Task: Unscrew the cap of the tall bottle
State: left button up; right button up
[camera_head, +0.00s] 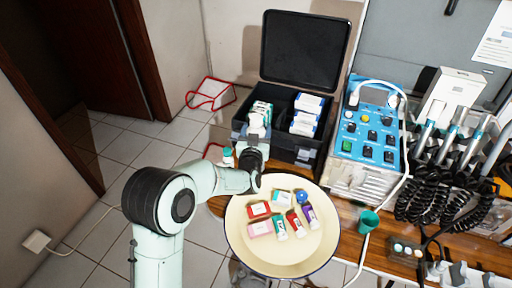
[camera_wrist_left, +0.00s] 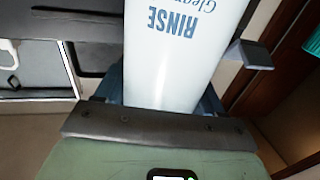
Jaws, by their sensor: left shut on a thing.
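My left gripper (camera_head: 257,135) is beside the open black case, at the table's left end. In the left wrist view its fingers (camera_wrist_left: 180,70) are closed around a white bottle (camera_wrist_left: 182,50) with blue "RINSE" lettering. The bottle's ends are outside that view. In the head view a white part (camera_head: 257,119) shows at the gripper, mostly hidden by it. A small white container with a teal cap (camera_head: 228,152) stands just left of the gripper. A teal ribbed piece (camera_wrist_left: 313,40) shows at the wrist view's right edge. My right gripper is out of view.
A round cream tray (camera_head: 238,236) with several small boxes and tubes is in front. The black case (camera_head: 310,150) holds white boxes. A blue control unit (camera_head: 368,135), a green cup (camera_head: 369,221) and coiled black hoses (camera_head: 450,200) are to the right.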

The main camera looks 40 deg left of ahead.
aim_at(257, 115)
pick_arm(q)
jog(key=shift+r, duration=0.15)
notch_tip(257, 115, up, 7)
jog(key=shift+f+p, duration=0.2)
jog(key=shift+p, duration=0.65)
notch_tip(257, 115, up, 13)
jog(key=p, duration=0.3)
jog(key=shift+r+p, duration=0.15)
jog(key=shift+p, duration=0.25)
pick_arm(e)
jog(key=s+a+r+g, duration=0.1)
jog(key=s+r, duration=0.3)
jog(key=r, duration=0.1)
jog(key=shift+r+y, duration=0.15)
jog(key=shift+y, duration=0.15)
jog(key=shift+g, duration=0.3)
